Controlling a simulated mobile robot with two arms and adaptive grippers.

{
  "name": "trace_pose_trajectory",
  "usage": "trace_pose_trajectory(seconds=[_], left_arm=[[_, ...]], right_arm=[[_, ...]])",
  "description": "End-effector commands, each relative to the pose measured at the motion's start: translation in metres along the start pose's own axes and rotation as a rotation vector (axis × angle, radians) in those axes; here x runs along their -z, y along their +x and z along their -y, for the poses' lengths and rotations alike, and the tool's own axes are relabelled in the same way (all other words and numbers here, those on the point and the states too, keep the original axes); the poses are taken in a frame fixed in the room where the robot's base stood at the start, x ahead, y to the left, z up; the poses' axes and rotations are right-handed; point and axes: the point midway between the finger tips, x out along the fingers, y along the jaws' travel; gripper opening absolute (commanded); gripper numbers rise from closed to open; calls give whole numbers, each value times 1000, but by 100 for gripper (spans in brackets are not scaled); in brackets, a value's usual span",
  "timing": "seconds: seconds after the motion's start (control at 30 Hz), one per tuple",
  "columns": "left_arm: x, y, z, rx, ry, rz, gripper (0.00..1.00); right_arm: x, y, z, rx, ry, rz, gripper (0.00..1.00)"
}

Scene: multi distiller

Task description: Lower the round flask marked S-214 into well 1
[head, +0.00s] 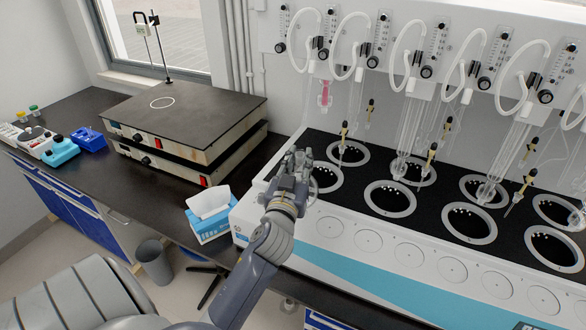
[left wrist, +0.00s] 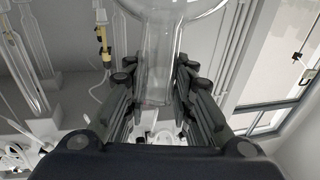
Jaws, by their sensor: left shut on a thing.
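My left gripper (head: 296,168) is at the front-left well (head: 330,204) of the distiller (head: 420,254), partly covering that well. In the left wrist view, its fingers (left wrist: 155,82) are shut around the neck of a clear glass round flask (left wrist: 172,14). The round body extends past the fingertips and is cut off by the top of that view. In the head view the flask is mostly hidden by my gripper, so I cannot tell how deep it sits. No S-214 marking or well number is legible. My right gripper is not in view.
Several other dark wells (head: 390,198) with grey rims lie to the right and behind. Glass tubes (head: 412,130) and white hoses hang above them. A tissue box (head: 210,214) and stacked hot plates (head: 184,120) stand left on the black bench.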

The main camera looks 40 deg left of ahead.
Motion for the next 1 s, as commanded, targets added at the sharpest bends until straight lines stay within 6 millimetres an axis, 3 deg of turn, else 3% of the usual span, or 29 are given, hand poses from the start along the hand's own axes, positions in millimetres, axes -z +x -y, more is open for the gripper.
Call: trace_pose_trajectory(seconds=[1.0], left_arm=[[-10,120,-26,0,1,-3,0]], right_arm=[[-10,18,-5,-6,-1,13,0]])
